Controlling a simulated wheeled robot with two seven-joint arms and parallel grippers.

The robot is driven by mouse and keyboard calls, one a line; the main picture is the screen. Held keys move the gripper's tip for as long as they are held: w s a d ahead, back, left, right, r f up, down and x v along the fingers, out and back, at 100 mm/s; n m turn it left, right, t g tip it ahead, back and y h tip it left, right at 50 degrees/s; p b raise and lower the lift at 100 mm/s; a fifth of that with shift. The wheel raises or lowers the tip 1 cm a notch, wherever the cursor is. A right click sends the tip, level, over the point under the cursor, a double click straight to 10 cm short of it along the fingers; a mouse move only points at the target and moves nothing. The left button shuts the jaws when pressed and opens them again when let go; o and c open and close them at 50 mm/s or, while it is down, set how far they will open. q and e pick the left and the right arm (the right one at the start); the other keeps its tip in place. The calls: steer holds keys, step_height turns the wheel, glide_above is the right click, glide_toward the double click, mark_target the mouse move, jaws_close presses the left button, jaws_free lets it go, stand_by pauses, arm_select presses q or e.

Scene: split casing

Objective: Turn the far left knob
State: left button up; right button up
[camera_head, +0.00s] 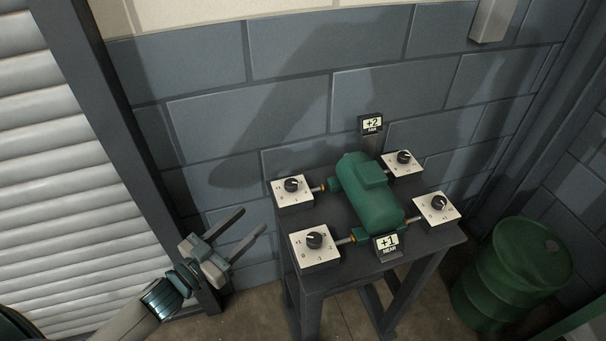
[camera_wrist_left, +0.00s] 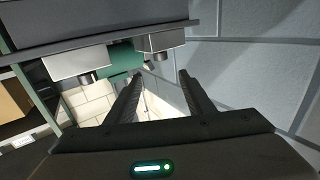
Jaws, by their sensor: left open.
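The far left knob (camera_head: 291,184) is a black dial on a white numbered box at the back left of the small dark table (camera_head: 330,272). I cannot read its pointer setting well. A green casing (camera_head: 370,195) lies between the knob boxes. My left gripper (camera_head: 254,219) is open and empty, left of the table and apart from the knob. In the left wrist view the scene is upside down; the far left knob (camera_wrist_left: 160,55) hangs beyond the open fingers (camera_wrist_left: 161,75), and the near left knob (camera_wrist_left: 78,80) is further left. My right gripper is not in view.
The near left knob (camera_head: 315,240), near right knob (camera_head: 439,202) and far right knob (camera_head: 404,157) sit on similar boxes. A block wall (camera_head: 290,100) is behind; a green barrel (camera_head: 515,270) is right.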

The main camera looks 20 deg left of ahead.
mark_target(287, 187)
arm_select(q)
steer(key=shift+s+a, duration=0.15)
steer(key=p+x, duration=0.5)
steer(key=x, duration=1.1)
steer(key=shift+x, duration=0.8)
steer(key=shift+f, duration=0.1)
steer(key=c, duration=1)
steer(key=shift+c, duration=0.2)
